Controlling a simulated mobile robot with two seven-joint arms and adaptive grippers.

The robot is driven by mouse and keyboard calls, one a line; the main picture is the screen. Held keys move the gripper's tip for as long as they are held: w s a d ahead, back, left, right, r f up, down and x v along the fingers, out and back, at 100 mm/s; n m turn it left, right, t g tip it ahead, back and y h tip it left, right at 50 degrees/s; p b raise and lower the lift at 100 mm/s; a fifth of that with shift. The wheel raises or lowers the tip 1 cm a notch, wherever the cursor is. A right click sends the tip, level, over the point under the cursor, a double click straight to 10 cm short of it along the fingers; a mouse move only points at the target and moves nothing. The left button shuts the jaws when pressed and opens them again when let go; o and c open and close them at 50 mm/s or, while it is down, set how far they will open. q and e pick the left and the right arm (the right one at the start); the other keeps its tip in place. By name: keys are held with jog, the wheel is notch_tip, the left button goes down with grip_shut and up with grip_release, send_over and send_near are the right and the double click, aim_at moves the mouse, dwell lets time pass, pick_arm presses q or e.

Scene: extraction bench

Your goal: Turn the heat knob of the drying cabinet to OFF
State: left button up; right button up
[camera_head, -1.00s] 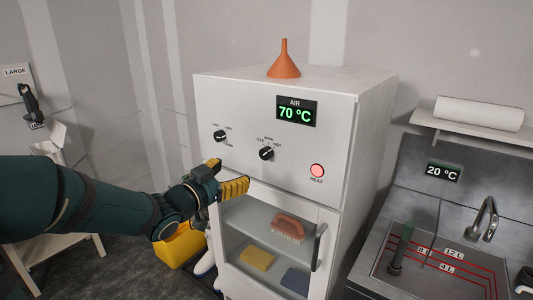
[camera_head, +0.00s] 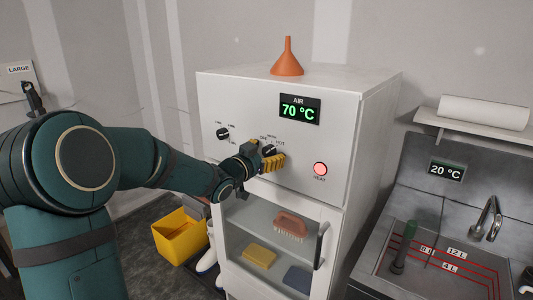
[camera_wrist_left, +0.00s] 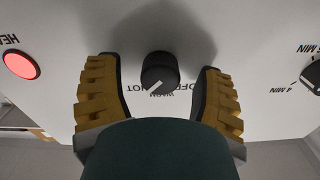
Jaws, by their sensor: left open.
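The drying cabinet (camera_head: 228,95) is white, with a green display (camera_head: 299,109) reading AIR 70 °C. Its black heat knob (camera_head: 270,150) is partly behind my left gripper (camera_head: 265,159). In the left wrist view the heat knob (camera_wrist_left: 160,72) sits between the two yellow-padded fingers of the left gripper (camera_wrist_left: 158,90), with a gap on each side. The fingers are open. The labels appear upside down there, and the white pointer mark slants toward the HOT side. The red HEAT lamp (camera_head: 320,169) is lit. My right gripper is not in view.
A second knob (camera_head: 222,134) with minute marks is left of the heat knob. An orange funnel (camera_head: 287,62) stands on top. Below, a glass door with a handle (camera_head: 320,246) shows a brush and sponges. A yellow bucket (camera_head: 180,240) stands on the floor.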

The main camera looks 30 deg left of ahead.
pick_arm(q)
grip_shut()
jog(key=shift+n, duration=0.4)
jog(key=n+p, duration=0.1)
jog(key=n, duration=0.2)
jog(key=shift+r+n, duration=0.1)
jog(key=shift+n, duration=0.2)
jog(key=n+p, duration=0.1)
jog(key=n, duration=0.3)
jog(key=shift+n, duration=0.3)
jog(key=n+p, duration=0.2)
jog(key=n, duration=0.2)
jog(key=shift+a+n+p, duration=0.1)
jog(key=shift+n+p, duration=1)
jog(key=shift+n, duration=1.4)
